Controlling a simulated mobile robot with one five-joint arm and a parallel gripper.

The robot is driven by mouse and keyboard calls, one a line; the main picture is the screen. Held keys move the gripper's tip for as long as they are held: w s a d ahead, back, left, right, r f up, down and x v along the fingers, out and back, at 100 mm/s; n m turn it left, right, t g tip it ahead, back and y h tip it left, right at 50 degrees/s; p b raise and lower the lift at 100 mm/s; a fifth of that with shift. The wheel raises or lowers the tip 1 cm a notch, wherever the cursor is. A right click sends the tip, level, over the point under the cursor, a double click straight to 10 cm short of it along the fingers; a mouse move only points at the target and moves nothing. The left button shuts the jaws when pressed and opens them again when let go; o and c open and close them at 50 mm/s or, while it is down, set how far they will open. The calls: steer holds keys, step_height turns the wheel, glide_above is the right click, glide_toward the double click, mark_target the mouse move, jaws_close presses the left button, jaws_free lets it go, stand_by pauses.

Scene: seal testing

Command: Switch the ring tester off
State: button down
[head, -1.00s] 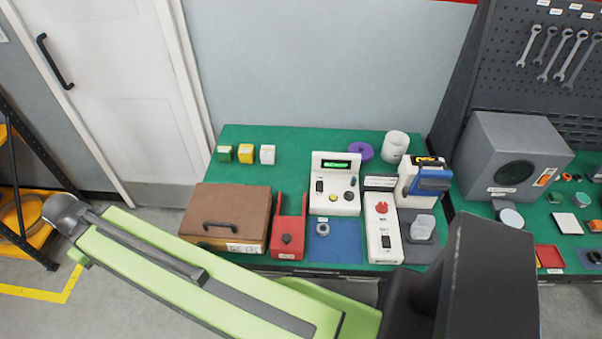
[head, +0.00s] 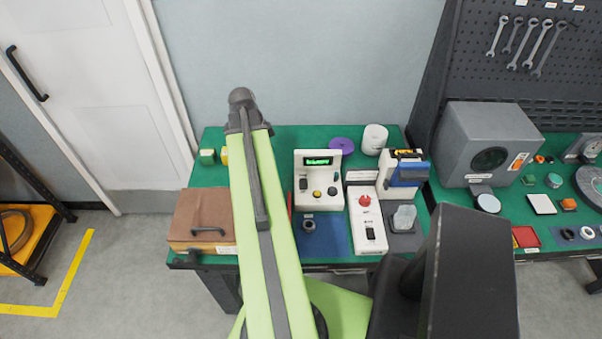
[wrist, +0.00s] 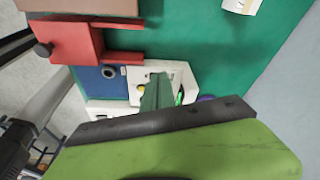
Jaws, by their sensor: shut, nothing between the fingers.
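The ring tester appears to be the white box (head: 330,190) with a lit green display (head: 318,161), a black switch (head: 303,184) and a yellow button (head: 317,194). It stands mid-bench, right of my arm. In the wrist view the white box (wrist: 181,74) lies beyond my gripper (wrist: 156,82), which is shut and empty. The fingers overlap part of its panel, and I cannot tell any contact. The display's glow shows beside them; the switch position is unclear. In the head view the gripper is hidden by my arm.
Just right stands another white box (head: 368,222) with a red knob and black switch. A blue mat (head: 325,238) with a small ring (head: 308,226) lies in front. A brown case (head: 196,216) is left. A purple ring (head: 341,145) and white roll (head: 375,139) stand behind.

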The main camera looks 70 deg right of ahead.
mark_target(304, 181)
steer(key=s+d+m, duration=0.3)
steer(key=s, duration=0.4)
steer(key=shift+d+r+m+g, duration=0.25)
steer(key=shift+d+m+g, duration=0.05)
steer(key=shift+d, duration=0.05)
steer(key=shift+f, duration=0.1)
steer(key=b+x, duration=0.8)
steer(key=w+b+x, duration=0.1)
steer(key=b+x, duration=0.3)
steer(key=shift+a+f+b, duration=0.1)
steer(key=shift+f+b, duration=0.25)
steer(key=shift+f, duration=0.25)
steer(key=shift+f+b, duration=0.4)
